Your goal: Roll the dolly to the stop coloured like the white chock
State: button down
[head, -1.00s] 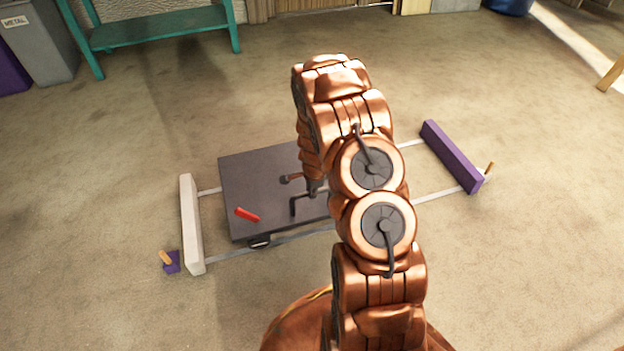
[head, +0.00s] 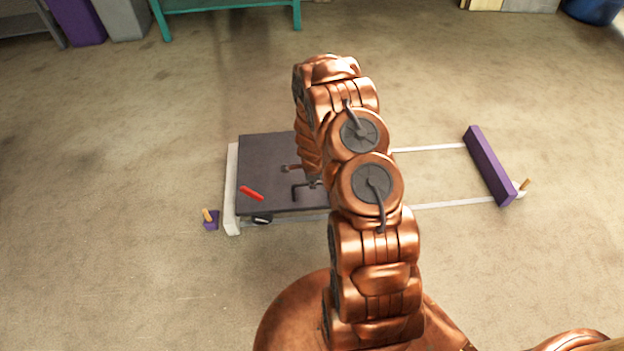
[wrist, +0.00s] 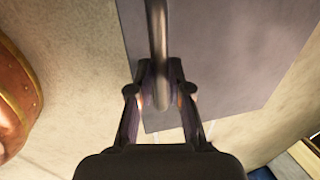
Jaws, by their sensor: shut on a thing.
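The dolly (head: 265,170) is a dark grey flat platform on two pale rails, and its left edge is right beside the white stop (head: 231,200). I cannot tell whether they touch. The purple stop (head: 487,165) stands at the far right end of the rails. My gripper (wrist: 160,92) is shut on the dolly's dark bar handle (wrist: 157,45); in the head view my arm partly hides the gripper and the platform's right part. The white chock (head: 519,190), with an orange peg, lies by the purple stop. A purple chock (head: 211,224) with an orange peg lies by the white stop.
A red piece (head: 251,193) lies on the platform. The rails (head: 430,149) between the dolly and the purple stop are clear. A teal bench (head: 230,5), a grey bin (head: 122,18) and a blue drum (head: 592,8) stand at the back.

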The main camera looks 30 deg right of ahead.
jog(key=shift+w+a, duration=0.1)
jog(key=shift+a, duration=0.25)
jog(key=c, duration=1.4)
grip_release()
jog(key=shift+a, duration=0.1)
jog(key=o, duration=0.3)
jog(key=shift+d, duration=0.2)
jog(key=shift+r, duration=0.6)
notch_tip(320, 180, up, 10)
jog(key=s+a, duration=0.1)
jog(key=s, duration=0.1)
jog(key=shift+r, duration=0.25)
